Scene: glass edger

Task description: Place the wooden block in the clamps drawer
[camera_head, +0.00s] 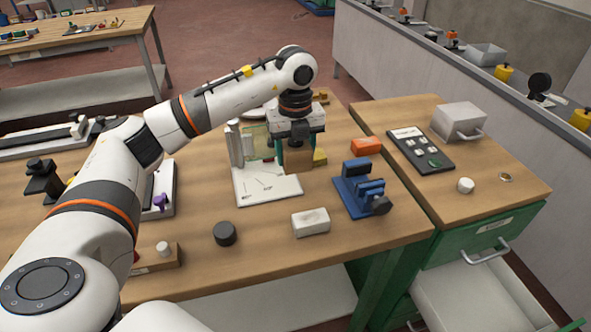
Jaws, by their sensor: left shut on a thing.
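My left gripper (297,145) points down over the middle of the workbench. It is shut on a brown wooden block (299,161), which hangs just above or at the white sheet; I cannot tell whether it touches anything below. The gripper hides the block's upper part. At the lower right, a green drawer cabinet has an open drawer with a pale, empty-looking interior (462,297). A closed drawer front (470,240) with a small label and a metal handle is above it. The labels are too small to read, so I cannot tell which is the clamps drawer. My right gripper is not in view.
A blue clamp-like tool (358,188), a white block (310,222) and a dark round puck (225,233) stand on the workbench (270,262). An orange block (366,146) lies behind the blue tool. A grey box (459,121) and black tray (420,148) sit on the cabinet top.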

